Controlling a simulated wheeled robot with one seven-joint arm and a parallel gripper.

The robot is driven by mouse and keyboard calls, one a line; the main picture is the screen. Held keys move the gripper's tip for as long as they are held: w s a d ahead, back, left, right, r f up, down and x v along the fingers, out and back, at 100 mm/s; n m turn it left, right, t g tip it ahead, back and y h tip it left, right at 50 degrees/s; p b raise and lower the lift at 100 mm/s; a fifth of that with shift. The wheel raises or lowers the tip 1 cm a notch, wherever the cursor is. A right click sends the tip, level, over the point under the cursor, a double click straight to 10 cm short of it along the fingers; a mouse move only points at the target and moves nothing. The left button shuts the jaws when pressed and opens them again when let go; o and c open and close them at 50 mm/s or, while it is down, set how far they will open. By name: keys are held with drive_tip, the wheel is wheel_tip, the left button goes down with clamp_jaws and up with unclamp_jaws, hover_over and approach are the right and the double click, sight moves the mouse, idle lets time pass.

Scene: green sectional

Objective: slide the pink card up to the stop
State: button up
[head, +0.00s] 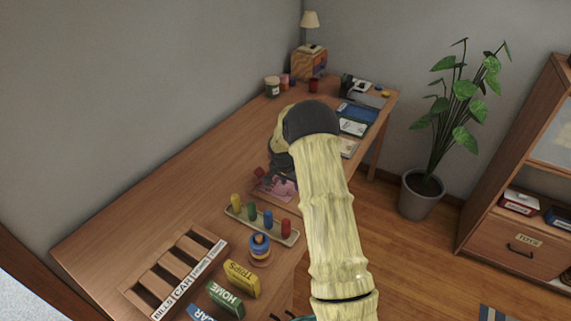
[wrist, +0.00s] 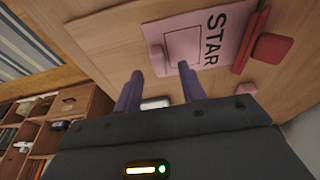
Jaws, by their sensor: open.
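The pink card (wrist: 190,25), marked STAR with a drawn rectangle, lies flat in the wrist view. It also shows on the desk in the head view (head: 284,190), partly covered by my arm. A red bar (wrist: 250,40), which looks like the stop, runs along the card's right side in the wrist view; I cannot tell whether they touch. My gripper (wrist: 158,68) is open and empty, its two purple fingers apart. One fingertip overlaps the card's near edge in the picture; contact is unclear. In the head view my gripper is a dark shape above the card, its fingertips unclear.
Small pink-red blocks (wrist: 271,47) sit beside the bar. The desk's left middle is clear.

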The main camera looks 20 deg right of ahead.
drive_tip(key=v, duration=1.4)
drive_tip(key=shift+b, duration=0.4)
drive_tip(key=s+a+r+n+p, duration=0.2)
drive_tip(key=s+a+r+n, duration=0.1)
drive_tip(key=s, duration=0.6)
drive_tip(key=s+a+r+n+y+p, duration=0.1)
drive_tip(key=s+a+r+n+p, duration=0.2)
drive_tip(key=s, duration=0.7)
drive_tip(key=s+a+r+n+y+p, duration=0.1)
drive_tip(key=s+a+r+n+p, duration=0.1)
drive_tip(key=s, duration=0.7)
drive_tip(key=a+r+n, duration=0.1)
drive_tip(key=a+n, duration=0.1)
drive_tip(key=shift+s+a+r+t, duration=0.2)
drive_tip(key=shift+s+a+t, duration=0.05)
drive_tip(key=shift+a+t, duration=0.15)
drive_tip(key=shift+s, duration=0.1)
